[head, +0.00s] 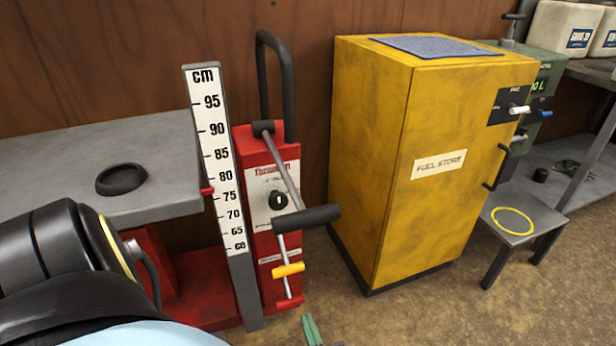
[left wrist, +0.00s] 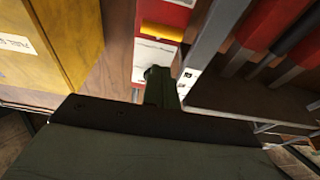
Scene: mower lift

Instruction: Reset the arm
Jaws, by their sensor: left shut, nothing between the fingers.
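My left gripper (head: 312,330) shows only as green fingertips at the bottom edge of the head view, low and just right of the red lift column (head: 264,262). In the left wrist view the gripper (left wrist: 158,75) is shut and empty, with the red and white column beyond it. The column carries a black-gripped lever (head: 307,217), a yellow handle (head: 288,270) and a tall black loop (head: 289,85). A cm scale (head: 215,165) stands beside it, with a red pointer near 77. My right gripper is not in view.
A grey lift table (head: 60,165) with a black ring (head: 121,179) stands at the left. A yellow fuel cabinet (head: 365,170) stands right of the column. A low stool (head: 512,222) with a yellow ring is farther right. Floor (head: 400,310) is clear in front of the cabinet.

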